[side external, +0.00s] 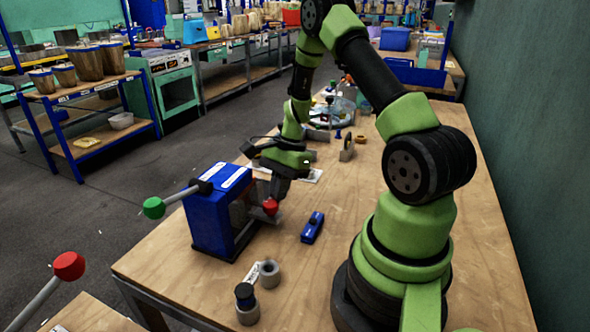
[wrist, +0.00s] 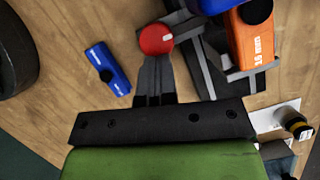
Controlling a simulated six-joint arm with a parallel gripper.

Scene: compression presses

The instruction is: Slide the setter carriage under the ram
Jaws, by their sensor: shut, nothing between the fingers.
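The blue press (side external: 211,212) stands at the left of the table, with a green-knobbed lever (side external: 153,207) sticking out. A red ball knob (side external: 270,207) shows at the press's open side, on what looks like the grey setter carriage. In the wrist view the red knob (wrist: 156,39) sits just beyond my fingertips, beside grey metal parts (wrist: 208,72). My gripper (side external: 277,190) is shut and empty, pointing down close to the knob. I cannot tell whether the fingers touch it. The ram and the press's inside are mostly hidden.
A small blue block (side external: 312,227) lies right of the press; it also shows in the wrist view (wrist: 107,67). A grey ring (side external: 269,274) and a dark-topped cylinder (side external: 246,303) stand in front. An orange lettered part (wrist: 250,38) is beside the grey parts.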

